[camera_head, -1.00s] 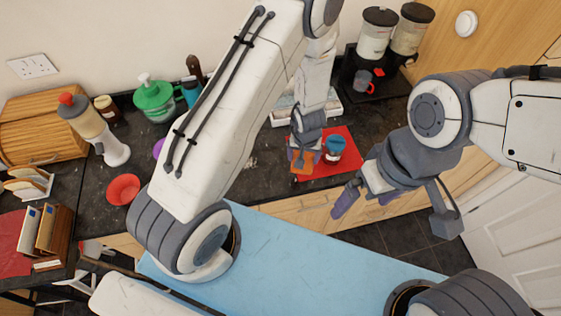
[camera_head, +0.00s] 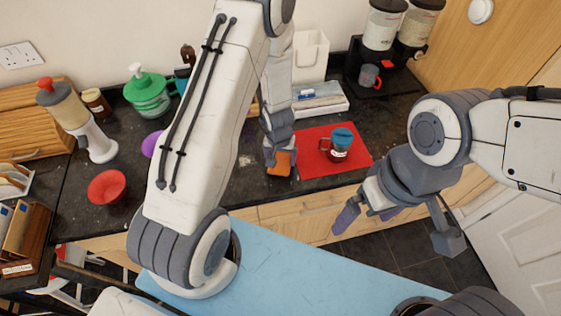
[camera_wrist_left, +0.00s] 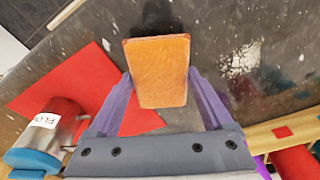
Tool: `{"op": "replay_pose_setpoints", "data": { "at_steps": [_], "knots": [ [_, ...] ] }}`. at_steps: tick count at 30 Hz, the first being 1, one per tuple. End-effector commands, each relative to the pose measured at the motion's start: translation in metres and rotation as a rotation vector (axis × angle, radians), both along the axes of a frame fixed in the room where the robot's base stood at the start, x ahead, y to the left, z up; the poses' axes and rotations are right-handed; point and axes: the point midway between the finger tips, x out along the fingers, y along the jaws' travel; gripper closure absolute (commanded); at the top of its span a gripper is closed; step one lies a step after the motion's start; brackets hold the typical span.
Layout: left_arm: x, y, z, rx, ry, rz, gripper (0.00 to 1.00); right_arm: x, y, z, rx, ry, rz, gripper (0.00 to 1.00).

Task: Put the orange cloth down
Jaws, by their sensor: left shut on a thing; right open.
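The orange cloth (camera_head: 280,163) is a small folded block, held between the fingers of my left gripper (camera_head: 279,152). In the left wrist view the cloth (camera_wrist_left: 160,72) sits between the purple fingers and sticks out past their tips. It is over the dark counter just left of the red mat (camera_head: 312,169). I cannot tell whether its lower end touches the counter. My right gripper (camera_head: 367,212) is open and empty, over the floor in front of the counter.
A blue-lidded jar (camera_head: 341,144) stands on the red mat, right of the cloth. A white tray (camera_head: 322,104) lies behind. A purple bowl (camera_head: 152,144) and a red bowl (camera_head: 108,187) stand to the left. Bare counter (camera_head: 243,180) lies left of the cloth.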

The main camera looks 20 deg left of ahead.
Motion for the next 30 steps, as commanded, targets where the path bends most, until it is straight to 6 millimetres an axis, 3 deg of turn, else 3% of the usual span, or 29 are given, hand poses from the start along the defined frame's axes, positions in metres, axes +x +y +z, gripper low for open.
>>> {"op": "replay_pose_setpoints", "data": {
  "at_steps": [14, 15, 16, 30],
  "knots": [
    [0.000, 0.000, -0.008, 0.000, -0.001, 0.001, 0.77, 0.000, 0.000, -0.008, 0.000, 0.000, -0.001, 0.00],
    [0.000, 0.000, -0.008, 0.000, -0.001, 0.001, 0.12, 0.000, 0.000, -0.008, 0.000, 0.000, -0.001, 0.00],
    [0.000, 0.000, -0.007, 0.000, -0.001, 0.001, 0.01, 0.000, 0.000, -0.007, 0.000, 0.000, -0.001, 0.00],
    [0.000, 0.000, 0.004, 0.000, -0.001, 0.000, 0.00, 0.000, 0.000, 0.004, 0.000, 0.000, 0.000, 0.00]
  ]
}}
